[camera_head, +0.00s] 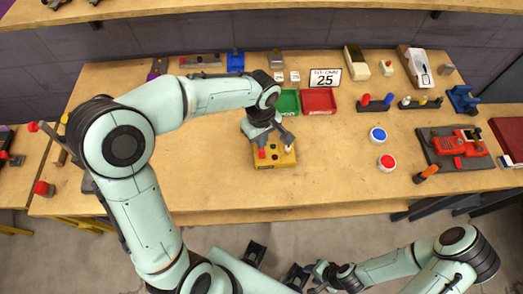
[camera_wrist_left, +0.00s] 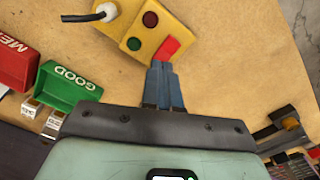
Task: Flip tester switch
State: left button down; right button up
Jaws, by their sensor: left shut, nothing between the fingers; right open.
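The yellow tester box (camera_head: 288,161) sits on the wooden bench. In the left wrist view, the tester box (camera_wrist_left: 117,32) has a red switch (camera_wrist_left: 168,47), a dark red lamp, a green lamp and a white knob with a black lead. My left gripper (camera_head: 262,145) is over the tester in the head view. In the left wrist view, my left gripper (camera_wrist_left: 162,66) is shut and empty, its blue fingertips right at the red switch's near edge; I cannot tell if they touch. My right gripper (camera_head: 315,274) is open, low in front of the bench.
Blue (camera_head: 378,135) and red (camera_head: 387,162) round buttons lie to the right, then a red device (camera_head: 453,141) on a dark mat. The bench front-centre is clear.

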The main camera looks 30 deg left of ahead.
pick_arm(q)
jog(key=shift+f+b, duration=0.75)
jog(key=shift+f, duration=0.3)
pick_arm(e)
jog(key=shift+s+f, duration=0.35)
jog(key=shift+f, duration=0.5)
pick_arm(q)
jog(key=shift+r, duration=0.15)
pick_arm(e)
jog(key=shift+r, duration=0.1)
pick_arm(q)
jog(key=shift+r+p, duration=2.1)
jog(key=shift+r, duration=1.35)
pick_arm(e)
jog(key=r, duration=0.1)
jog(key=w+r, duration=0.1)
jog(key=r, duration=0.1)
jog(key=w+r, duration=0.1)
jog(key=shift+w+r, duration=0.25)
jog(key=shift+r, duration=0.05)
pick_arm(q)
jog(key=shift+s+f, duration=0.1)
pick_arm(e)
jog(key=shift+s, duration=0.15)
